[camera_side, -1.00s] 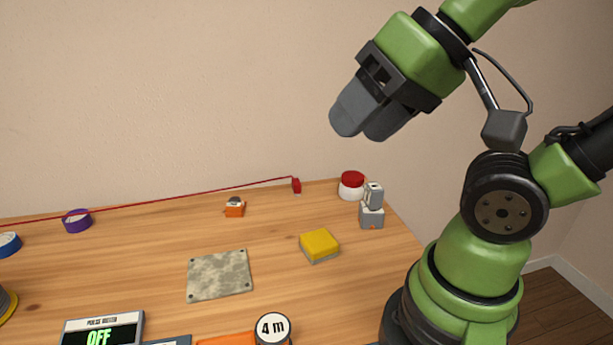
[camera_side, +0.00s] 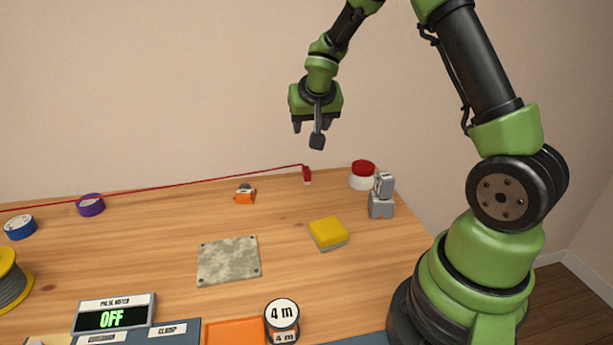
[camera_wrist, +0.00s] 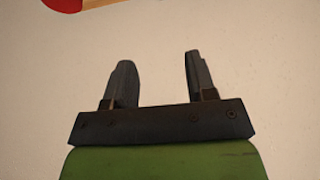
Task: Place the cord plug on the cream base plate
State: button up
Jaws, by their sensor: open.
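A red plug-like piece (camera_side: 307,175) hangs at the end of a thin red cord at the back of the table in the side view; I take it to be the cord plug. A square mottled cream-grey plate (camera_side: 228,260) with a fastener at each corner lies flat near the table's middle, the nearest match to the base plate; its top is bare. My gripper (camera_side: 312,127) is open and empty, high above the table's back, above the red piece. In the wrist view, my two fingers (camera_wrist: 155,85) stand apart with only pale wall between them.
A yellow-topped block (camera_side: 328,232), a grey two-part piece (camera_side: 381,196) and a red-lidded white jar (camera_side: 362,175) stand at right. A small orange item (camera_side: 245,195) sits further back. A display reading OFF (camera_side: 112,315) and an orange tray (camera_side: 236,332) are in front.

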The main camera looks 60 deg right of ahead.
send_near(307, 169)
jog(key=shift+g+y, duration=0.3)
jog(key=x, duration=0.4)
jog(key=shift+d+f, duration=0.25)
jog(key=shift+f, duration=0.05)
jog(key=shift+w+x, duration=0.2)
jog(key=shift+x, duration=1.25)
jog(key=shift+w+x, duration=0.15)
jog(key=shift+x, duration=1.25)
jog(key=shift+r, duration=0.1)
grip_shut()
